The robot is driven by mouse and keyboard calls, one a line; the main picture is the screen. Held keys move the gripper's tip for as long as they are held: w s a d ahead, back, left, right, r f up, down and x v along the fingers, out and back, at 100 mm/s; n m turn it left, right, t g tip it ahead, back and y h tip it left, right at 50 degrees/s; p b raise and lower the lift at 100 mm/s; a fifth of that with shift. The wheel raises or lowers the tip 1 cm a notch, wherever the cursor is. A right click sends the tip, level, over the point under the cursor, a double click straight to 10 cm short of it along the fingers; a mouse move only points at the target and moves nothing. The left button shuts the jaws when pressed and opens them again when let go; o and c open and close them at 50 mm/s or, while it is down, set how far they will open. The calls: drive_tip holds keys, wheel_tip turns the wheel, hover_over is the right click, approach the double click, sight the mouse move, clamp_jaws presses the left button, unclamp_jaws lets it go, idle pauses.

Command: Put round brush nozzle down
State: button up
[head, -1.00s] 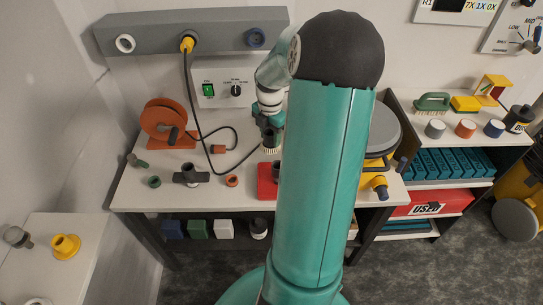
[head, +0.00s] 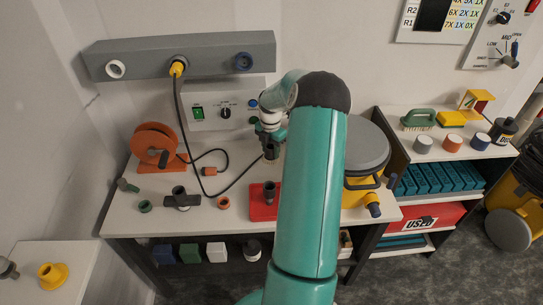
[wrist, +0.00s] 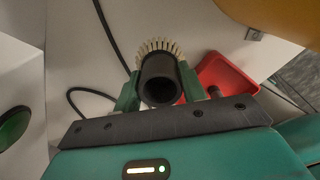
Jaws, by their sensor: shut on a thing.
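The round brush nozzle (wrist: 160,76) is a dark tube with a ring of pale bristles. In the wrist view my gripper (wrist: 160,88) is shut on it, with one green finger on each side. In the head view the nozzle (head: 271,150) hangs from my gripper (head: 269,132) above the back middle of the white bench (head: 130,217). The bristles point down and away from my gripper. A red tray (head: 262,209) with a dark fitting (head: 269,192) in it stands in front of the nozzle. It also shows in the wrist view (wrist: 222,74), right of the nozzle.
An orange cable reel (head: 152,142), a dark T-shaped fitting (head: 181,199) and small rings lie on the left of the bench. A black cable (head: 181,110) runs from the wall rail across the bench. A yellow vacuum (head: 356,194) with a grey lid stands at right.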

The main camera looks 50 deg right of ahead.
sight(271, 156)
drive_tip(key=shift+w+d+f, duration=0.25)
drive_tip(key=shift+d+f, duration=0.2)
drive_tip(key=shift+f, duration=0.1)
drive_tip(key=shift+d+f, duration=0.15)
drive_tip(key=shift+f, duration=1.5)
drive_tip(key=shift+f, duration=0.1)
drive_tip(key=o, duration=1.2)
drive_tip(key=shift+c, duration=0.2)
